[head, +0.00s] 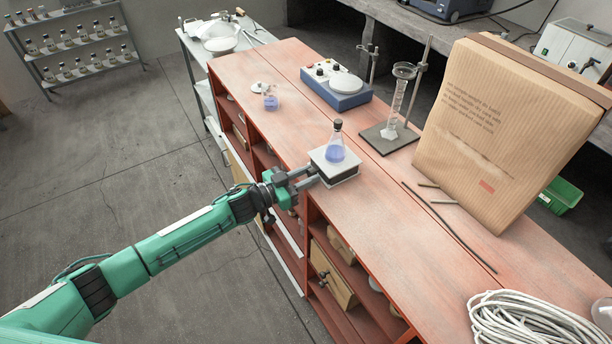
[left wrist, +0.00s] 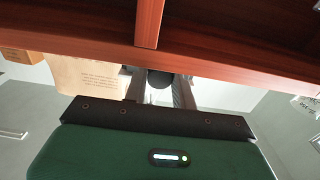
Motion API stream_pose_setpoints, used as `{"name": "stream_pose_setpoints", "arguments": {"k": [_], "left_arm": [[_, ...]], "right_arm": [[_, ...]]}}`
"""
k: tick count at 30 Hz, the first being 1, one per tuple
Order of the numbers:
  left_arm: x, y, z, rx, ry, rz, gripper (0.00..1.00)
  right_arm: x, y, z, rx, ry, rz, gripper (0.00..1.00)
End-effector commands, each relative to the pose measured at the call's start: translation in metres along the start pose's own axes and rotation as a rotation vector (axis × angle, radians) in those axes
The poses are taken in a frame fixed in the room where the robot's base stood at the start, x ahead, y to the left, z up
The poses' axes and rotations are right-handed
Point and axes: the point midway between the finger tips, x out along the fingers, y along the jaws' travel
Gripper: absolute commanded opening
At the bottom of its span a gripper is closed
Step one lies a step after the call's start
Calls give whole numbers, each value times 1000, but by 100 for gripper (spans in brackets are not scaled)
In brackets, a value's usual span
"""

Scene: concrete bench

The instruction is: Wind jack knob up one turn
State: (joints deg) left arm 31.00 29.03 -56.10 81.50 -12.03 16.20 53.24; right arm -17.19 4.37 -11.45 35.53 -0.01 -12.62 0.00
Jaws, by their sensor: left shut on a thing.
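The lab jack (head: 343,176) stands near the front edge of the red bench, with a pale square top plate. A stoppered flask (head: 335,149) of blue liquid stands upright on that plate. My left gripper (head: 316,178) reaches in from the left to the side of the jack. It is shut on the jack knob, which the fingers hide in the head view. In the left wrist view the dark round knob (left wrist: 160,80) shows between the two fingers, partly covered. My right gripper is in neither view.
A blue stirrer (head: 337,95) and a small beaker (head: 270,101) stand behind the jack. Coiled white cable (head: 520,320) is at front right.

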Motion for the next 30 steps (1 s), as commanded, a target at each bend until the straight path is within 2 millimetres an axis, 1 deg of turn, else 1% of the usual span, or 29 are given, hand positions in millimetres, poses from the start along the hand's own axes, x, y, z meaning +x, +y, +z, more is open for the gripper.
{"name": "stream_pose_setpoints", "arguments": {"k": [3, 6, 9, 13, 20, 21, 24, 30], "left_arm": [[0, 0, 0, 130, 0, -1, 4], [0, 0, 1, 222, 0, 0, 4], [0, 0, 0, 279, 0, 0, 4], [0, 0, 0, 308, 0, 0, 4], [0, 0, 0, 307, 0, 0, 4], [0, 0, 0, 307, 0, 0, 31], [0, 0, 0, 307, 0, 0, 49], [0, 0, 0, 306, 0, 0, 49]], "right_arm": [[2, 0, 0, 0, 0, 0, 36], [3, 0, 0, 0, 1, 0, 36], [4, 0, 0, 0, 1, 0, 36], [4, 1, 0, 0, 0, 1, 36], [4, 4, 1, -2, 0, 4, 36], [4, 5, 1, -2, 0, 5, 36], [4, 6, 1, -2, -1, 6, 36], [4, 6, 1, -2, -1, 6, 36]]}}
